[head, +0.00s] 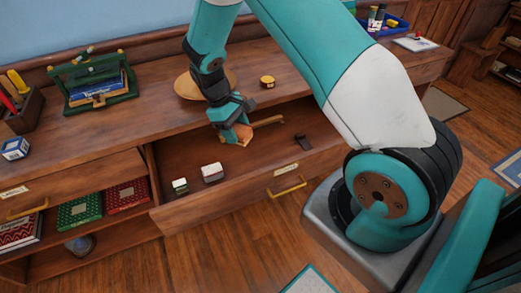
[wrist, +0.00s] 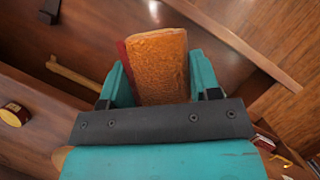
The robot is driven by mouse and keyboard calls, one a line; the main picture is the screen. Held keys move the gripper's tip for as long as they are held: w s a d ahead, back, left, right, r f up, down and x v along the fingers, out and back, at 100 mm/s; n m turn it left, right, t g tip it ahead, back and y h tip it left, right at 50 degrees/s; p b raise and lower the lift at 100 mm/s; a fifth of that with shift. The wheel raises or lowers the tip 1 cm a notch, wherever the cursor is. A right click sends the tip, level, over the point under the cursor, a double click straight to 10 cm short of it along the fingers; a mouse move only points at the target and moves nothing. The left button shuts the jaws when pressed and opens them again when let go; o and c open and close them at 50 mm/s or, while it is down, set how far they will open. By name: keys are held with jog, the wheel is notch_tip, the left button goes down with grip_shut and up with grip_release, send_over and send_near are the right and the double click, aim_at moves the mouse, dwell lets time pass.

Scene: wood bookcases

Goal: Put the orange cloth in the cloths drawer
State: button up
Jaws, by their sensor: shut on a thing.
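The orange cloth (head: 243,135) hangs from my gripper (head: 235,121), low over an open drawer (head: 235,195) in the head view. In the wrist view, the cloth (wrist: 158,65) is a folded orange piece with a dark red side, shut between the teal fingers of my gripper (wrist: 160,80). The open drawer has a brass handle and a small label I cannot read, so I cannot tell if it is the cloths drawer. A closed drawer (head: 65,187) with another label sits to its left.
The open drawer holds small white-topped boxes (head: 212,172), a wooden stick (head: 268,121) and a dark object (head: 303,141). On the top stand a round wooden board (head: 190,86), a yellow tin (head: 267,82) and a green book holder (head: 120,90).

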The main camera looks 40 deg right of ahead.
jog(key=w+d+f+n+t+h+b, duration=0.2)
jog(key=w+d+f+n+b, duration=0.25)
jog(key=n+b, duration=0.65)
jog(key=t+b, duration=0.1)
jog(key=b, duration=1.1)
send_near(248, 163)
jog(key=shift+m+h, duration=0.3)
jog(key=x, duration=0.6)
jog(key=shift+s+a+f, duration=0.15)
jog(key=shift+a+f, duration=0.05)
jog(key=shift+f, duration=0.05)
jog(key=o, duration=0.8)
